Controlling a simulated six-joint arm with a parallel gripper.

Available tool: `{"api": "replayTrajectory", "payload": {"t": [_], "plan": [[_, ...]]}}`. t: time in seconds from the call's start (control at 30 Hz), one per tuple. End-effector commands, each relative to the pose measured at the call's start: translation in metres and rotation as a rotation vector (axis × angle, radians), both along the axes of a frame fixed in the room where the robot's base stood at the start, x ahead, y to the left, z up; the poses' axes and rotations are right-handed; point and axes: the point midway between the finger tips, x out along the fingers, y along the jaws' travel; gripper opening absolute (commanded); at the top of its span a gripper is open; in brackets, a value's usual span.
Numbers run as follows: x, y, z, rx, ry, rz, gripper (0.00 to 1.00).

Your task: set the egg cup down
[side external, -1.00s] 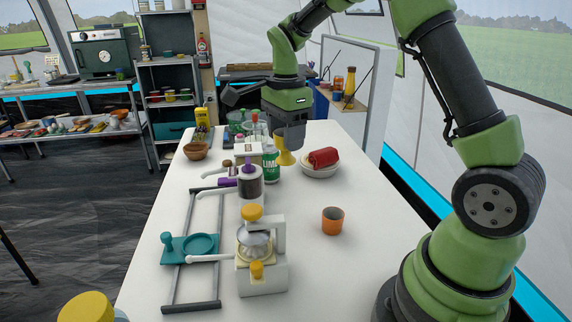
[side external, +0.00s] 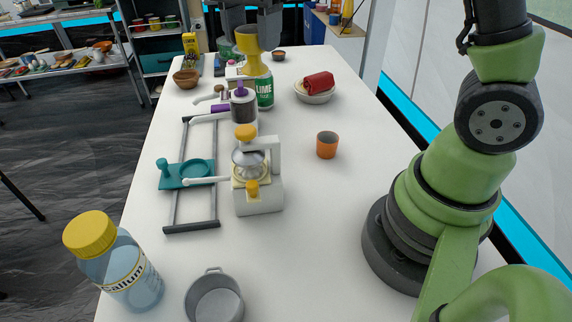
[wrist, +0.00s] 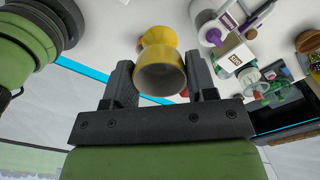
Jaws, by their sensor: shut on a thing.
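The yellow egg cup (side external: 251,44) is in my gripper (side external: 250,18), at the top of the side view. It shows in front of the upper part of a green can labelled LIME (side external: 264,92). I cannot tell its exact height over the table. In the wrist view the egg cup (wrist: 161,70) sits between the two dark fingers of my gripper (wrist: 161,82), its wide open rim facing the camera. The white table (side external: 290,220) lies below. Most of the gripper is cut off by the side view's top edge.
A white bowl (side external: 314,97) with a red roll, an orange cup (side external: 327,147), a white-and-yellow device (side external: 258,185) and a teal sliding rack (side external: 186,173) stand on the table. A yellow-capped bottle (side external: 118,265) and grey pot (side external: 214,298) are in front. The right middle is clear.

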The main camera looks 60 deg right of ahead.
Motion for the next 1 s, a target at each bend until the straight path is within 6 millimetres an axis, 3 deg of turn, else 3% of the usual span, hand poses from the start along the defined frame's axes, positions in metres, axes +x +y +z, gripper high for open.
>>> {"api": "replayTrajectory", "payload": {"t": [0.2, 0.4, 0.7, 1.0], "plan": [[-0.052, 0.079, 0.002, 0.001, -0.002, 0.456, 0.23], [-0.105, 0.12, -0.001, 0.002, -0.001, 0.816, 0.23], [-0.156, 0.141, -0.005, 0.004, -0.002, 1.141, 0.23], [-0.156, 0.139, -0.056, 0.002, 0.008, 1.138, 0.23]]}}
